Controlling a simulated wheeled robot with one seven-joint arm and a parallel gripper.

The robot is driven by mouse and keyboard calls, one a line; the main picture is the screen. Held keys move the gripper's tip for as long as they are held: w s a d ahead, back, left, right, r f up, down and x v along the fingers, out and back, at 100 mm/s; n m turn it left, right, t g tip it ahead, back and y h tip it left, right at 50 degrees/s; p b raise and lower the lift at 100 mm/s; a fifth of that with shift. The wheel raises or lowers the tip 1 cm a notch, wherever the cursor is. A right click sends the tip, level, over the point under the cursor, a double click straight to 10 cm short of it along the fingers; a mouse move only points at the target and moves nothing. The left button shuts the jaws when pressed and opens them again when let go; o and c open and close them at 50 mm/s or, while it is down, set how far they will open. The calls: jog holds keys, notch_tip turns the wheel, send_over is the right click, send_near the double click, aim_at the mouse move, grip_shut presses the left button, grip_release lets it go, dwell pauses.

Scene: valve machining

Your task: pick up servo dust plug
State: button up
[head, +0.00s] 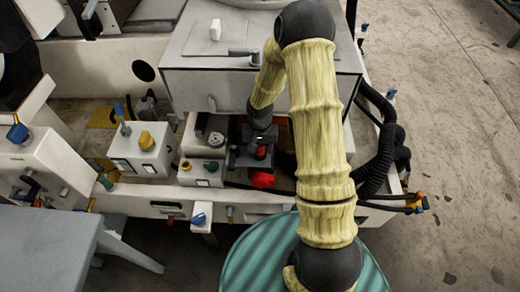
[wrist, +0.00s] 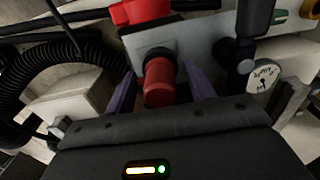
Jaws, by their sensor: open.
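The servo dust plug, which I take to be the red cylindrical cap (wrist: 160,82), sits on a dark collar on a grey block in the wrist view. In the head view a small red part (head: 261,152) shows just below my gripper (head: 258,140), and it looks like the same plug. In the wrist view my gripper (wrist: 161,84) is open, with one purple finger on each side of the plug. A gap shows on both sides, clearest on the right. How deep the fingertips reach along the plug is hard to tell.
A larger red knob (head: 262,180) is close in front of the plug. A round dial gauge (wrist: 263,75) and dark fittings stand to the right in the wrist view. Black corrugated hose (head: 378,150) runs along the right. A grey box housing (head: 205,75) rises behind.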

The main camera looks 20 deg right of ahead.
dwell(0.3)
jog(key=c, duration=1.1)
jog(key=shift+o, duration=0.2)
notch_tip(320, 180, up, 10)
jog(key=shift+r+p, duration=0.1)
jog(key=shift+p, duration=1.1)
